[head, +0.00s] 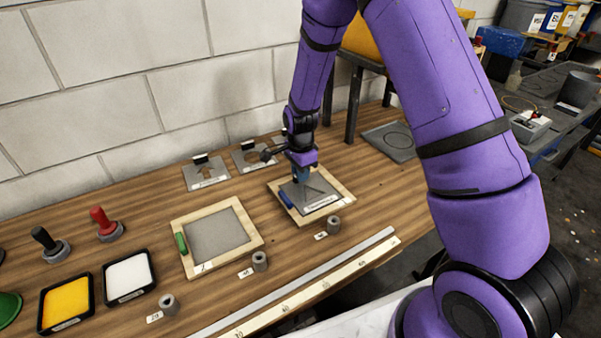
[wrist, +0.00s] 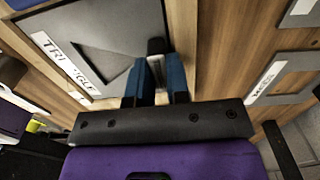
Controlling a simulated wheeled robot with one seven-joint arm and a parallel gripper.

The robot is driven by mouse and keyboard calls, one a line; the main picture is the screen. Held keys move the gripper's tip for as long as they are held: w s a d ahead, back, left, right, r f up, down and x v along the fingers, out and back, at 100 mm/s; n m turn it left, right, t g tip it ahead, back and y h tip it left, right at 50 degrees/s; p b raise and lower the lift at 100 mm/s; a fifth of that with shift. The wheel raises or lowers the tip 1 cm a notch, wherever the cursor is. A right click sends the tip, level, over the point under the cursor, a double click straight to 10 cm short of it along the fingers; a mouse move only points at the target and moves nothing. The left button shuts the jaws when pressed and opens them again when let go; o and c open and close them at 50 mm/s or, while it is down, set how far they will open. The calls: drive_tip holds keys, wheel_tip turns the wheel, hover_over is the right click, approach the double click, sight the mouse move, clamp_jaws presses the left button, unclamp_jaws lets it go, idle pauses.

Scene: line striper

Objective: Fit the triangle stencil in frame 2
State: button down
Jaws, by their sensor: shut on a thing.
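The triangle stencil (head: 323,189) is a grey plate with a triangular cutout and a white label; in the wrist view the plate (wrist: 115,22) fills the upper left. My gripper (head: 301,178) is shut on its dark upright handle, between two blue fingers (wrist: 154,78). The plate is over the opening of frame 2 (head: 344,190), the pale wooden frame with a blue clip. It looks roughly in line with the opening. I cannot tell whether it rests inside the frame or hovers slightly above it.
A second wooden frame (head: 253,240) with a green clip stands to the left. Small grey cylinders (head: 333,225) and a long ruler (head: 300,290) lie in front.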

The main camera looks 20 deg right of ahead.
drive_tip(key=shift+r, duration=1.8)
